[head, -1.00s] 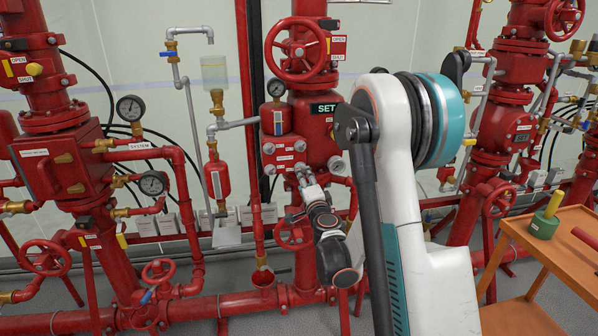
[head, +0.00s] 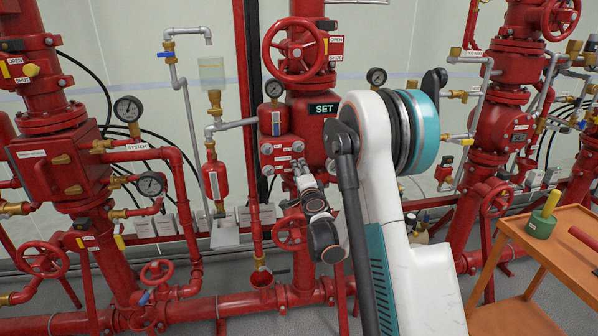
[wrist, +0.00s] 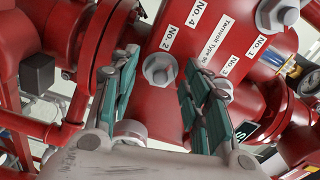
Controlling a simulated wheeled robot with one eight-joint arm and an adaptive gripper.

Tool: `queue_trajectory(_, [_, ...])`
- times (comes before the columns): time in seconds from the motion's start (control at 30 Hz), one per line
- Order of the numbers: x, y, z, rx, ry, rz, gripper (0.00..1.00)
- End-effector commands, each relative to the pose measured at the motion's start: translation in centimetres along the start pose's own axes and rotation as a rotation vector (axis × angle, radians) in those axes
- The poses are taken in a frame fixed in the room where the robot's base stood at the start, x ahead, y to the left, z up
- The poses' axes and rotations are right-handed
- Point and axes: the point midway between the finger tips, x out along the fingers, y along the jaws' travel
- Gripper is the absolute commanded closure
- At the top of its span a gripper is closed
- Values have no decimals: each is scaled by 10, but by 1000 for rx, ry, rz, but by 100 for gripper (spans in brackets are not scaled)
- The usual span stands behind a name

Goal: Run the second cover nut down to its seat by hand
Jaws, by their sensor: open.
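The red valve's cover (head: 283,150) carries several grey nuts on its front face, below the SET sign. In the wrist view, the cover nut beside the "No. 2" label (wrist: 158,70) is a grey hex nut on a round washer-like base. My gripper (wrist: 162,88) is open, with its teal-padded fingers on either side of that nut's line. The fingers look apart from the nut, and I cannot tell whether it is seated. Another nut (wrist: 284,14) shows at upper right; others are partly hidden by the fingers. In the head view, my gripper (head: 301,172) is at the cover's lower right.
A pressure gauge (head: 273,89) sits above the cover, and a red handwheel (head: 294,50) is higher up. Red pipes and valves stand on both sides. An orange cart (head: 560,245) with a green-based tool (head: 542,222) is at right.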

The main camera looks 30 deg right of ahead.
Motion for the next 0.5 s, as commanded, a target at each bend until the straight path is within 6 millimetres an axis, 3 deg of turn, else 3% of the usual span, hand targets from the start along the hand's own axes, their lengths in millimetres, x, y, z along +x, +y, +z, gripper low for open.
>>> queue_trajectory(0.17, [0, 0, 0, 0, 0, 0, 59])
queue_trajectory(0.33, [0, 0, 0, 0, 0, 0, 97])
queue_trajectory(0.5, [0, 0, 0, 12, 0, 0, 100])
